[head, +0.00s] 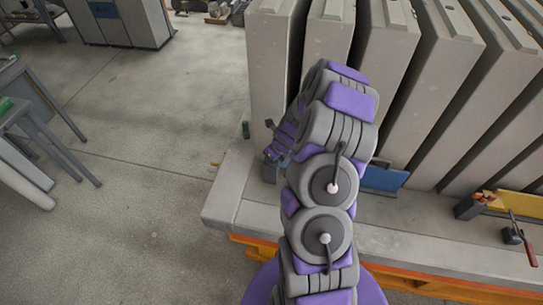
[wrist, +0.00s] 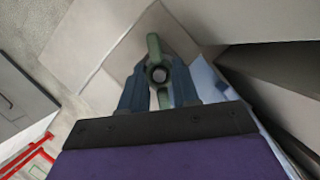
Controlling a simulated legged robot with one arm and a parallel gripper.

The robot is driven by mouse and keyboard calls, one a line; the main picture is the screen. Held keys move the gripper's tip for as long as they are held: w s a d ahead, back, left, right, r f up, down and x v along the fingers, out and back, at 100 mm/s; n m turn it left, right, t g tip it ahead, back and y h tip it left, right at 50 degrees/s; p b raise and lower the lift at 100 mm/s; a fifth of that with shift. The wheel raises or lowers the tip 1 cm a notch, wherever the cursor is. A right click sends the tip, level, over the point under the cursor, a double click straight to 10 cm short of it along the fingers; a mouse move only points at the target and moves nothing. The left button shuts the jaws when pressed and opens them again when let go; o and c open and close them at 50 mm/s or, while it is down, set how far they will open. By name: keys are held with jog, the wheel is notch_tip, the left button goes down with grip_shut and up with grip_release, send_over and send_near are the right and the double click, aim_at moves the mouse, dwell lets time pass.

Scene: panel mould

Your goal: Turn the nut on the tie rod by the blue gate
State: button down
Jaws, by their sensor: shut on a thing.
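In the wrist view my gripper (wrist: 159,82) has its two blue-grey fingers closed on the green nut (wrist: 153,46), one on each side. The nut's two wings point up and down in the picture. The round grey end of the tie rod (wrist: 159,74) shows at its centre. A pale blue strip of the blue gate (wrist: 208,82) shows just right of the fingers. In the head view the blue gate (head: 384,178) stands low at the front of the panels, partly behind my arm. My gripper (head: 271,142) is at the arm's left, and the nut cannot be made out there.
Grey concrete panels (head: 386,50) stand in a row behind my arm. A concrete ledge (head: 240,206) with an orange frame (head: 425,279) runs along the front. A yellow gate (head: 514,204) and a red-handled tool (head: 522,238) are at right. The floor at left is open, with benches (head: 30,100) beyond.

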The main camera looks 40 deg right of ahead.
jog(key=shift+d+r, duration=0.1)
jog(key=shift+r, duration=0.05)
jog(key=shift+r+p, duration=0.1)
jog(key=shift+p, duration=0.6)
jog(key=m+h+p, duration=0.1)
jog(key=m+p, duration=0.1)
jog(key=p, duration=0.1)
jog(key=shift+r, duration=0.1)
jog(key=shift+w+m, duration=0.1)
jog(key=shift+m, duration=0.3)
jog(key=shift+f+m+p, duration=0.25)
jog(key=shift+m+p, duration=0.05)
jog(key=shift+p, duration=0.1)
jog(key=shift+r+h, duration=0.1)
jog(key=shift+h, duration=0.2)
